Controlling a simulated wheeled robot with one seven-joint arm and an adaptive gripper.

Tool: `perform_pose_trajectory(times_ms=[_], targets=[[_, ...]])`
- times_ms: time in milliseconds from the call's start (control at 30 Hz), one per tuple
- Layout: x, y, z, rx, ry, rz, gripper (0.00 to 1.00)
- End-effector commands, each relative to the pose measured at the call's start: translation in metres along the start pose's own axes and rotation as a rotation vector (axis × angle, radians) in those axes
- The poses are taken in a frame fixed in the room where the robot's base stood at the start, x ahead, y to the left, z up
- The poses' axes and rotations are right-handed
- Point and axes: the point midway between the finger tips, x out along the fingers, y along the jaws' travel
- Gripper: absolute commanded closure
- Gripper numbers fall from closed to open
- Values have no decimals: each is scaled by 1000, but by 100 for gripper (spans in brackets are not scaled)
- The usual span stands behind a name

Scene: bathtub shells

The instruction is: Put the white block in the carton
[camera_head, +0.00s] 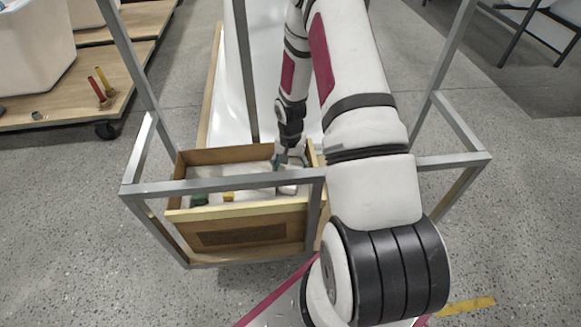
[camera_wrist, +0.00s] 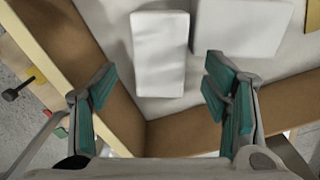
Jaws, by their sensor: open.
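In the wrist view a white block (camera_wrist: 160,52) lies flat on the pale floor of a brown-walled box (camera_wrist: 182,138). My gripper (camera_wrist: 159,78) is open, with its teal fingers spread to the left and right of the block's near end; nothing is between the pads. In the head view my gripper (camera_head: 290,160) points down into the right side of this box (camera_head: 236,211). A small pale piece (camera_head: 288,189) shows below the gripper there; I cannot tell if it is the block. I cannot tell whether the box is the carton.
A larger white block (camera_wrist: 240,25) lies right of the first one. A green item (camera_head: 199,200) and a yellow item (camera_head: 228,196) are in the box's left part. A grey metal frame (camera_head: 225,185) surrounds the box. A wheeled wooden platform (camera_head: 60,105) stands at left.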

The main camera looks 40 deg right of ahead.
Motion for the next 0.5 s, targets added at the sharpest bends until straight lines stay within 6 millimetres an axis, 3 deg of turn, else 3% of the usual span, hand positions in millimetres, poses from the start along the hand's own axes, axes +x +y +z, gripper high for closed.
perform_pose_trajectory(times_ms=[167, 500], targets=[[-22, 0, -1, 0, 5, -2, 31], [-95, 0, -1, 1, 4, -2, 31]])
